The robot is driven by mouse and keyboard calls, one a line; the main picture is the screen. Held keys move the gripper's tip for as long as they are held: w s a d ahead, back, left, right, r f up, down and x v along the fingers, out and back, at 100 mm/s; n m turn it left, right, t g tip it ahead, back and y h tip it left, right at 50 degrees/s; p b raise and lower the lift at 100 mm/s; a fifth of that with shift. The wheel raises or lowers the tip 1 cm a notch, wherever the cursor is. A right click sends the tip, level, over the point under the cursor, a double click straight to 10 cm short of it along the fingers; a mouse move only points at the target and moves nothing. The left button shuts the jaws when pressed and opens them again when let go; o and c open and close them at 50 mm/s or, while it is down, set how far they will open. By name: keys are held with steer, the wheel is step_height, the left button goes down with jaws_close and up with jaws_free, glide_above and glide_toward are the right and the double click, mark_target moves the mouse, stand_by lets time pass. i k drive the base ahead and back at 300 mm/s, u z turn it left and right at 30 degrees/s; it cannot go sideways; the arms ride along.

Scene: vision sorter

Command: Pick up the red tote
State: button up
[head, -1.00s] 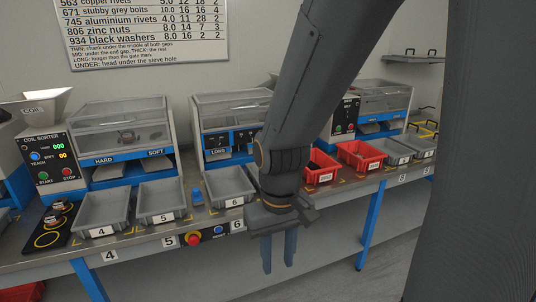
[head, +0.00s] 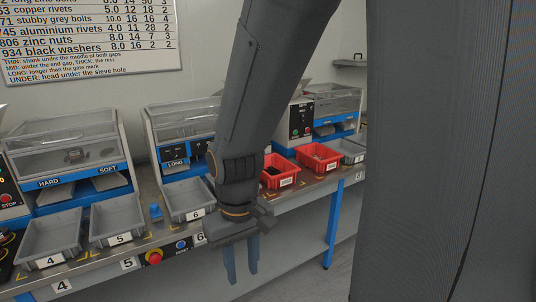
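Two red totes stand side by side on the bench, right of my arm in the head view. The nearer red tote (head: 281,179) has dark contents and a white label on its front; its left end is close behind my arm. The farther red tote (head: 318,164) also has a white label and some small contents. My gripper (head: 241,276) hangs pointing down in front of the bench edge, left of and nearer than the red totes. Its two fingers are apart with nothing between them.
Grey trays numbered 4 (head: 50,246), 5 (head: 117,229) and 6 (head: 187,205) line the bench to the left. A grey tray (head: 350,151) stands right of the red totes. A red button (head: 154,258) is on the bench front. Sorter machines stand behind.

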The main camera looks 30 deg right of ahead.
mark_target(278, 172)
steer(key=z, duration=0.65)
steer(key=k, duration=1.25)
steer(key=z, duration=0.55)
steer(key=i, duration=0.45)
steer(key=z, duration=0.65)
steer(key=i, duration=1.35)
steer(key=u, duration=0.8)
steer(key=i, duration=0.6)
